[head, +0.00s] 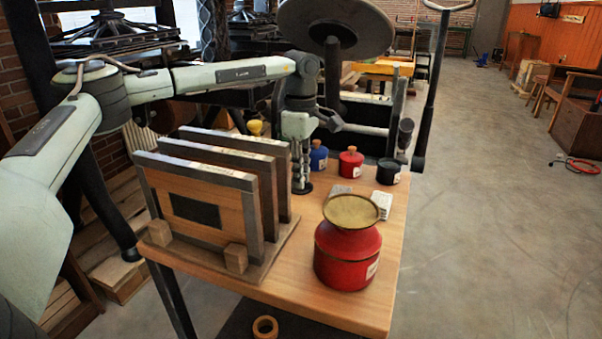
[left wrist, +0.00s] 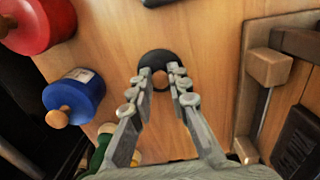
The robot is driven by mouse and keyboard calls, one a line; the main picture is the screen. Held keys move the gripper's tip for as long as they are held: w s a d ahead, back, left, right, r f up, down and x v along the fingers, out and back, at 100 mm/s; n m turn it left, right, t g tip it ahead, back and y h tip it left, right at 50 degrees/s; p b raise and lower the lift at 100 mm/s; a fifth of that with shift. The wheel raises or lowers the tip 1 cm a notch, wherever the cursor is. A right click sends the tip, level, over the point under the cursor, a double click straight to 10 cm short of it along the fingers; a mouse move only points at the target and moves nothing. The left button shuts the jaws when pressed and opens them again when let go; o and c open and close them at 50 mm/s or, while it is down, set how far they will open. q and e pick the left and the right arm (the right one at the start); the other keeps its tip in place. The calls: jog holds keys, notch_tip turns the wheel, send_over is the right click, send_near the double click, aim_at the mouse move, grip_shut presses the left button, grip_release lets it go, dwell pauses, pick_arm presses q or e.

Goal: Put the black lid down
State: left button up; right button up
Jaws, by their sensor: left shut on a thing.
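My left gripper (head: 301,180) points down over the wooden table, between the framed panels and the jars. Its fingers also show in the left wrist view (left wrist: 159,84), close together around the middle of the black lid (left wrist: 153,62). The lid is a small dark disc. In the head view the lid (head: 304,189) is at the fingertips, at or just above the tabletop; I cannot tell whether it touches. A black jar (head: 388,173) stands on the table to the right. My right gripper is not in view.
A blue jar (head: 318,157) and a red jar (head: 350,163) stand behind the lid. A large red can (head: 347,259) with a brass dish top and pale blocks (head: 381,203) are nearer. Upright framed panels (head: 205,203) stand left. Bare tabletop (head: 285,283) lies in front.

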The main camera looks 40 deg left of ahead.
pick_arm(q)
jog(key=shift+f, duration=0.1)
jog(key=o, duration=0.8)
jog(key=shift+o, duration=0.2)
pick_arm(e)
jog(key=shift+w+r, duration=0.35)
